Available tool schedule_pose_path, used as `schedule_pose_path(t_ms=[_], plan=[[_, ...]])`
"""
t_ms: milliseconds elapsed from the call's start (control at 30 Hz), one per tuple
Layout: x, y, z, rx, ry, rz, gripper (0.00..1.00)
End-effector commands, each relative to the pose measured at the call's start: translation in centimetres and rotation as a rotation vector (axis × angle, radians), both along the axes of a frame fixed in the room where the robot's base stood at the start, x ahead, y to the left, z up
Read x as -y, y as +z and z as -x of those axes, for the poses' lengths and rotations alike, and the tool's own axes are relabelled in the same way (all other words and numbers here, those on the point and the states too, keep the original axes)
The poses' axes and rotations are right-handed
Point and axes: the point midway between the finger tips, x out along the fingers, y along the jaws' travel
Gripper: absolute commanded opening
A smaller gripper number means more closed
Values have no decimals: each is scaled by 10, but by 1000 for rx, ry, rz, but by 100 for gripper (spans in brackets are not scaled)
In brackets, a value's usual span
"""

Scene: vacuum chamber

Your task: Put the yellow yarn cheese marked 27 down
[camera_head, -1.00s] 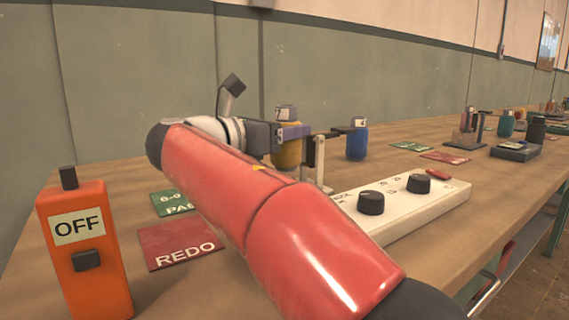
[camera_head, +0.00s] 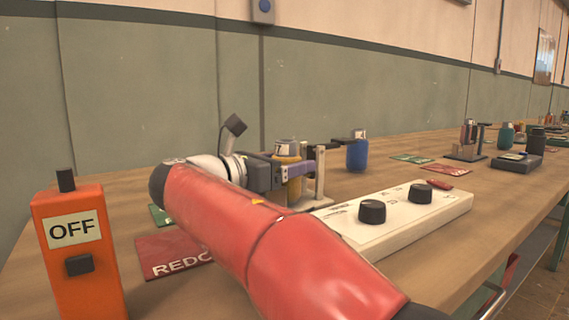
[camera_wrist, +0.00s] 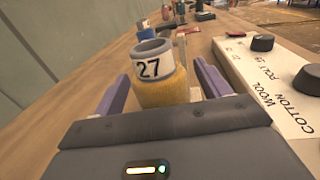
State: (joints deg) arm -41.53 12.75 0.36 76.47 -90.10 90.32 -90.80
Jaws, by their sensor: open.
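The yellow yarn cheese marked 27 (camera_wrist: 165,86) stands upright between the two open fingers of my gripper (camera_wrist: 165,95) in the wrist view. Gaps show between it and the purple fingers on both sides. In the head view the yellow cheese (camera_head: 286,151) shows partly behind my gripper (camera_head: 300,172), its white label and grey core end on top. It is beside a metal stand (camera_head: 319,170) at the left end of a white control box.
The white control box (camera_head: 428,217) with two black knobs lies to the right. A blue cheese (camera_head: 357,154) stands behind. A red REDO mat (camera_head: 165,262), a green mat (camera_head: 159,215) and an orange OFF box (camera_head: 80,250) are at the left. Green wall closes the back.

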Motion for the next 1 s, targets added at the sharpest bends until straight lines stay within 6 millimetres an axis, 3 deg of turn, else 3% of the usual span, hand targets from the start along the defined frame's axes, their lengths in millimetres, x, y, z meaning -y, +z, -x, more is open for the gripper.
schedule_pose_path(t_ms=[233,633,1000], plan=[[-5,2,4,0,2,0,76],[-51,2,44,-1,3,-1,76],[-56,1,50,0,0,0,76]])
